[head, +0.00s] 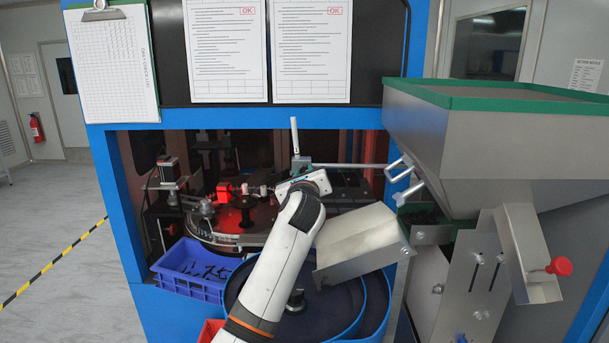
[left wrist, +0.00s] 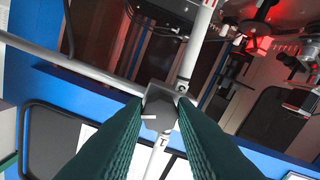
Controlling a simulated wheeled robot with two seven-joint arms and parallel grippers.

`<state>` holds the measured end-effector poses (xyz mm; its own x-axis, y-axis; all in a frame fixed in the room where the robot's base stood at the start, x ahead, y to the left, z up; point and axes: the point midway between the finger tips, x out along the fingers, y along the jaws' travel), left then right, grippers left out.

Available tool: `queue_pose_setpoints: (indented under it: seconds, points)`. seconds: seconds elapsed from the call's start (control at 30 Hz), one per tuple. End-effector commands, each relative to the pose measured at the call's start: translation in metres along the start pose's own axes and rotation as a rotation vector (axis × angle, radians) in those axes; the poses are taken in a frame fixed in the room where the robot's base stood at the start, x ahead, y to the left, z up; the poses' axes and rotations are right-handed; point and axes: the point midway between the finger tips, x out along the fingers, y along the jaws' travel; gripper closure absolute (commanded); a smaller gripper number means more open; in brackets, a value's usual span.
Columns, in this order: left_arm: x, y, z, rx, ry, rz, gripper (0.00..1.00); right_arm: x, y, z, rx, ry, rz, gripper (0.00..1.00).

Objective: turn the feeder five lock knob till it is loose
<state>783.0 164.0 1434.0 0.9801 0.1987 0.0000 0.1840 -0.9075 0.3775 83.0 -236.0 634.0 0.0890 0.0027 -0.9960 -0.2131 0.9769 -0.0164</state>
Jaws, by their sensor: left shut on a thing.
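In the left wrist view, the two dark ribbed fingers of my left gripper (left wrist: 161,112) close on a grey, faceted lock knob (left wrist: 160,92). The knob sits where a pale upright post (left wrist: 198,45) and a thinner rod (left wrist: 75,66) cross. In the head view, my left gripper (head: 301,168) is at the clamp on the white post (head: 294,135), above the round turntable. The hand hides most of the knob there. I cannot tell from the frames whether the knob is tight or loose. My right gripper is in neither view.
A round turntable (head: 205,232) with small red parts lies behind my arm. A blue crate (head: 190,285) of dark parts stands left of the arm. A tilted metal chute (head: 365,245) and a large hopper (head: 430,135) stand right. The blue frame beam (head: 240,120) crosses above.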

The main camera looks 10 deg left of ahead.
Motion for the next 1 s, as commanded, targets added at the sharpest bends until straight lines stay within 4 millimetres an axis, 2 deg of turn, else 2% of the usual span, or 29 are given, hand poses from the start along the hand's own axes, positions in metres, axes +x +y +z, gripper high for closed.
queue_pose_setpoints:
  seconds: [0.47, 1.0]
  points:
    - [0.000, -0.001, 0.002, -0.453, -0.002, -0.001, 0.98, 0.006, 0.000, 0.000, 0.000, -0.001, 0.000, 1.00]
    - [0.000, -0.001, 0.003, -0.968, -0.002, -0.003, 0.98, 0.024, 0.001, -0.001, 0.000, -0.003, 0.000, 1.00]
